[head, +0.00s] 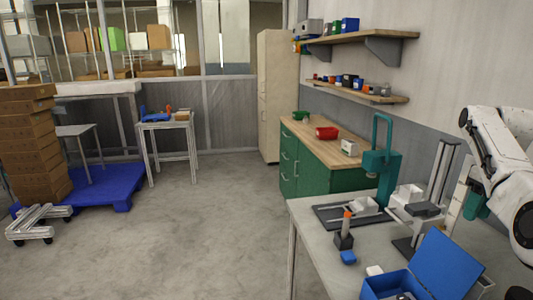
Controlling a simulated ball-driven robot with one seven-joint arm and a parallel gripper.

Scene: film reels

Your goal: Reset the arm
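My white arm (505,165) shows at the right edge in the head view, raised above the near workbench. Its links bend down toward the bench, with a dark round joint near the frame's edge. I cannot make out my gripper's fingers, which seem to lie outside the frame or behind the arm. No film reel can be clearly made out.
The near workbench (328,257) holds a teal press (383,150), a grey stand (440,175), an open blue box (450,262) and small parts. A green cabinet (303,172) stands behind. Stacked cartons and a blue pallet (112,185) are left. The middle floor (190,240) is clear.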

